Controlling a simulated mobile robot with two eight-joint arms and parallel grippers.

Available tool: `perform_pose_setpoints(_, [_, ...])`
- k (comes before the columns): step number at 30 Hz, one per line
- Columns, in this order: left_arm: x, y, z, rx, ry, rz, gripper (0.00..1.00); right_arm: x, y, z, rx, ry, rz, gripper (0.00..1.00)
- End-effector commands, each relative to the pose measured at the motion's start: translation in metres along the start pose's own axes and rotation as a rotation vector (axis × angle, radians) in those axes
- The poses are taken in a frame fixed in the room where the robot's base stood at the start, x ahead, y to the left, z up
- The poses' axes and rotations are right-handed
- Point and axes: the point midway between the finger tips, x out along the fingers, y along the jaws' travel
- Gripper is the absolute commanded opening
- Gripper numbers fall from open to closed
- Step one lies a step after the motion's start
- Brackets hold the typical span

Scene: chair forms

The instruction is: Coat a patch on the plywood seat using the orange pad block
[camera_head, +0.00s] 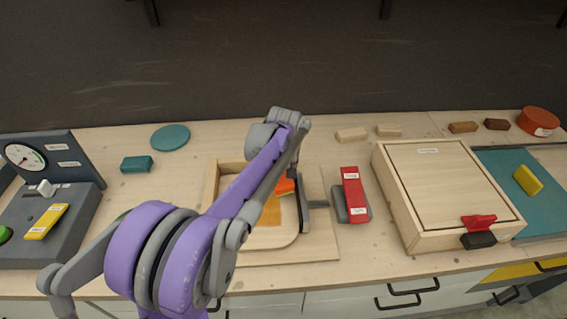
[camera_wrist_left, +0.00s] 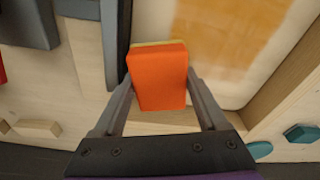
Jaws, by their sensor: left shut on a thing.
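The orange pad block (camera_head: 285,187) is over the plywood seat (camera_head: 262,239), by the upper right of an amber patch (camera_head: 271,212). My left gripper (camera_wrist_left: 158,77) is shut on the block's sides. The block, orange with a thin yellowish layer at its far edge, fills the space between the fingers in the left wrist view (camera_wrist_left: 158,82). The patch (camera_wrist_left: 215,32) looks streaky and lies beside the block there. Whether the block touches the seat cannot be told. My left arm hides part of the seat in the head view. My right gripper is out of view.
The seat lies in a wooden frame (camera_head: 211,184) with a dark grey clamp bar (camera_head: 304,212) at its right. A red labelled block (camera_head: 352,188) stands right of it, then a large wooden box (camera_head: 440,185). A teal block (camera_head: 137,164) and disc (camera_head: 170,137) lie left.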

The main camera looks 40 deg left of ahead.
Motion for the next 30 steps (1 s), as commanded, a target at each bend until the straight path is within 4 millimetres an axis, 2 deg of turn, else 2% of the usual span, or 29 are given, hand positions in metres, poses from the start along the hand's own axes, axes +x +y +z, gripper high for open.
perform_pose_setpoints(1, [-0.007,0.0,-0.002,0.0,0.001,0.001,0.14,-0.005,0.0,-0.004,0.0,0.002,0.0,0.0])
perform_pose_setpoints(16, [-0.05,0.002,-0.013,0.008,0.001,0.001,0.14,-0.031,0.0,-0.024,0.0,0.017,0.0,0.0])
perform_pose_setpoints(30, [-0.053,0.002,-0.014,0.009,0.0,0.0,0.14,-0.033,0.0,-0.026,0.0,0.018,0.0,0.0])
